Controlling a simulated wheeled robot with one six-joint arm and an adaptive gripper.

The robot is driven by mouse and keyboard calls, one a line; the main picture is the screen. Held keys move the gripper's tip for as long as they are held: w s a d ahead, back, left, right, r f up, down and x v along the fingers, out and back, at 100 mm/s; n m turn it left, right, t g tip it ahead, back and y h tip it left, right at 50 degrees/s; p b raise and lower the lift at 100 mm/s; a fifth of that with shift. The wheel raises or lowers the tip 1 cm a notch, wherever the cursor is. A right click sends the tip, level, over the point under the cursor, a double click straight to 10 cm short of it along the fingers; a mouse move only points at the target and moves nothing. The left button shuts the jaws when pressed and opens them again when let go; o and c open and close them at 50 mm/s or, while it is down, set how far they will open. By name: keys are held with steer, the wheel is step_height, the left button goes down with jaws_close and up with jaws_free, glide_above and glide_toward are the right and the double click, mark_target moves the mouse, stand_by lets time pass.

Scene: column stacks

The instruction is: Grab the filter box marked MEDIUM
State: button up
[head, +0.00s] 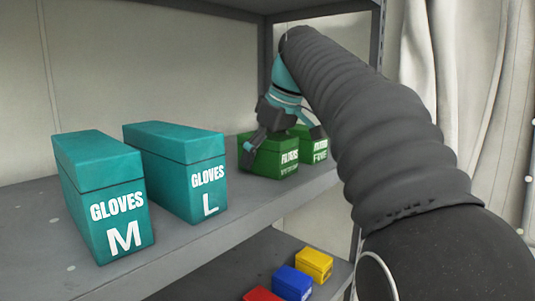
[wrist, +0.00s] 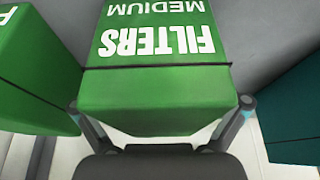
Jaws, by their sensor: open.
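The filter box marked MEDIUM (wrist: 155,50) is a green box that fills the middle of the wrist view, its white lettering upside down there. In the head view a green filter box (head: 272,160) stands on the upper shelf under my gripper, its lower marking too small to read. My gripper (head: 270,142) is open above it. In the wrist view my gripper's fingertips (wrist: 161,104) lie one on each side of the box's near end. I cannot tell whether they touch it. The box's far end is cut off.
A second green box marked FINE (head: 318,150) stands close to the right on the shelf (head: 240,225). Teal GLOVES M (head: 105,195) and GLOVES L (head: 180,170) boxes stand to the left. Red, blue and yellow boxes (head: 293,281) sit on the lower shelf.

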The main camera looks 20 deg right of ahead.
steer(key=shift+f, duration=0.1)
stand_by(0.3)
steer(key=c, duration=1)
steer(key=shift+f, duration=0.1)
